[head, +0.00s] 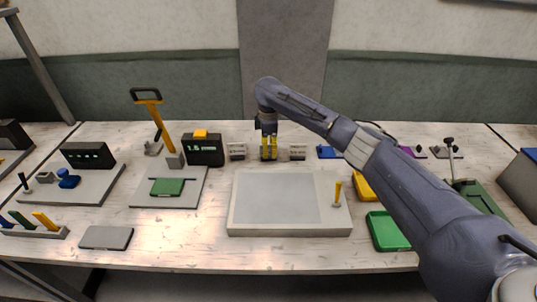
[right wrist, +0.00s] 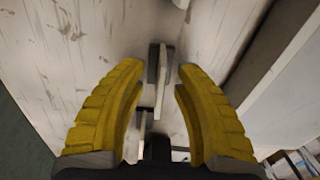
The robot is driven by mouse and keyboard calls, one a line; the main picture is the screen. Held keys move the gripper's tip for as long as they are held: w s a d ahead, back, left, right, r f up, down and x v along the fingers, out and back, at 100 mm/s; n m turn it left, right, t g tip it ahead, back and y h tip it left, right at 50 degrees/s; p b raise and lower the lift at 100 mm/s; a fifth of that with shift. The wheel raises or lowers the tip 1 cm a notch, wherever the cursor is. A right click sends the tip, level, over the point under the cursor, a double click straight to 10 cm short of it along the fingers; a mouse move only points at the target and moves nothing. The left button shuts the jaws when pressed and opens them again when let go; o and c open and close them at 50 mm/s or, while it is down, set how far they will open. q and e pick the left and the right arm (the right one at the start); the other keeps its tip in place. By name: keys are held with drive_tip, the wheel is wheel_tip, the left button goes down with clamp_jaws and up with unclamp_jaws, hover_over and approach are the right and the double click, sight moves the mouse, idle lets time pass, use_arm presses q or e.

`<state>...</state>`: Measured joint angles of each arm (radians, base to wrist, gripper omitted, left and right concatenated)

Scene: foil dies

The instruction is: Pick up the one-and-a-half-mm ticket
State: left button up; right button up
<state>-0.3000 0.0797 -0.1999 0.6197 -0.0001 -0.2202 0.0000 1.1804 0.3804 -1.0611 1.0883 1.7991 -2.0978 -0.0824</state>
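A black box (head: 205,151) at the back of the table reads 1.5 on its face, with an orange piece (head: 200,134) on top. I cannot tell for certain which thing is the one-and-a-half-mm ticket. My right gripper (head: 268,151) points down at the back of the table, between two small grey slotted blocks, one left (head: 237,151) and one right (head: 298,152). In the right wrist view its yellow fingers (right wrist: 160,85) are apart. A thin pale and dark piece (right wrist: 160,62) shows edge-on beyond the fingertips, untouched. My left gripper is out of view.
A large pale plate (head: 240,229) lies in front of my right gripper, with a small yellow peg (head: 338,192) at its right. A green tray (head: 388,232) is further right. A grey board with a green block (head: 167,187) and a yellow-handled lever (head: 155,115) stand left.

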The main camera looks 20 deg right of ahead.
drive_tip(key=shift+f, duration=0.75)
drive_tip(key=shift+c, duration=0.2)
clamp_jaws()
